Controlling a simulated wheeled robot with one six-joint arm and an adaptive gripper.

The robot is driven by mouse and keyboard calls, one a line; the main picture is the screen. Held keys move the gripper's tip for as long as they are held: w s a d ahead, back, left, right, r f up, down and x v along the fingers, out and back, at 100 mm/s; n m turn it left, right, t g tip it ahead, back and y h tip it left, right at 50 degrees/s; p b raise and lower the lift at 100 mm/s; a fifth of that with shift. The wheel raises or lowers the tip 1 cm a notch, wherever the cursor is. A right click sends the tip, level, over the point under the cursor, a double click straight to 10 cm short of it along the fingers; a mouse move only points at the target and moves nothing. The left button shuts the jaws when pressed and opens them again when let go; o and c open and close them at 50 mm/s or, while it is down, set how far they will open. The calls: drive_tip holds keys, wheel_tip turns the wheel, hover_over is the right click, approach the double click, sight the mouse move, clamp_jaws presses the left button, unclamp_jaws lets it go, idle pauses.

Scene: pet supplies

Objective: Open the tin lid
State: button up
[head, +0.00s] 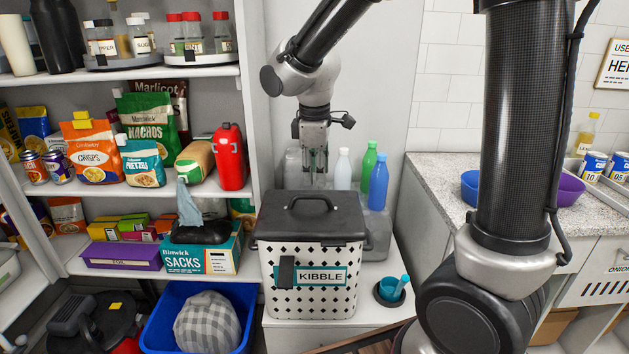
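The tin (345,300) is a white bin with black diamonds and a teal "KIBBLE" label, standing on a white surface at the centre. Its dark lid (345,222) lies flat on top, closed, with an arched black handle (310,200) in the middle. A dark grey piece hangs on the tin's front, left of the label. My gripper (316,170) points down above the back part of the lid, close behind the handle in the picture. Its fingertips look small and close to the pale things behind, so I cannot tell their opening or any contact.
Blue, green and clear bottles (378,182) stand behind the tin at right. A dark holder with a teal cup (393,289) stands right of it. A sacks box (205,250) and a blue tub (160,330) are at left. Packed shelves fill the left side; a counter (440,172) is at right.

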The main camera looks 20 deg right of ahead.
sight(314, 195)
drive_tip(key=shift+n, duration=0.9)
drive_tip(key=w+f, duration=0.1)
drive_tip(key=f, duration=0.1)
drive_tip(key=w+f, duration=0.1)
drive_tip(key=f, duration=0.2)
drive_tip(key=w+f, duration=0.1)
drive_tip(key=f, duration=0.1)
drive_tip(key=shift+d+f, duration=0.15)
drive_tip(key=shift+d, duration=0.1)
drive_tip(key=shift+s, duration=0.1)
clamp_jaws()
